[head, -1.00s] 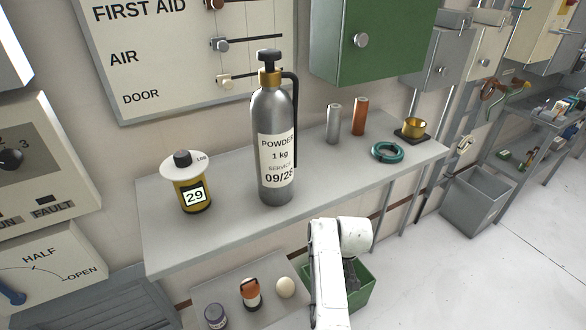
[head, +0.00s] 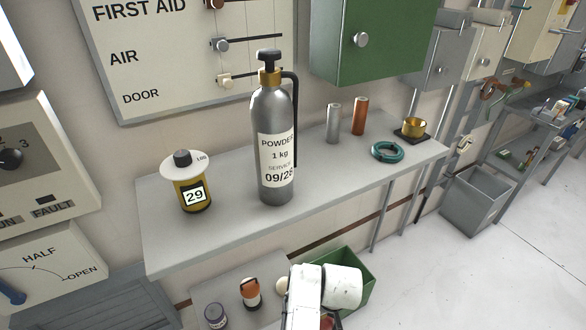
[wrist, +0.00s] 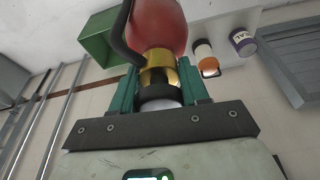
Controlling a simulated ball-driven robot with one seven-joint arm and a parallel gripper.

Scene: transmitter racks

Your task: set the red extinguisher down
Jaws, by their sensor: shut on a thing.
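The red extinguisher (wrist: 158,22) shows in the wrist view, with a brass collar and a dark hose at its left. My gripper (wrist: 158,82) is shut on it at the brass and black neck, with a teal finger on each side. The lower end of the extinguisher runs out of the top of that view. In the head view my arm hides nearly all of it, and only a small red patch (head: 327,322) shows at the bottom edge. What is under its base cannot be seen.
A grey shelf (head: 230,227) carries a grey powder extinguisher (head: 270,120), a yellow counter (head: 190,192), two cylinders and a teal ring (head: 387,151). Below are a lower shelf (head: 238,285) with small containers and a green bin (head: 355,270). Open floor (head: 480,260) lies at right.

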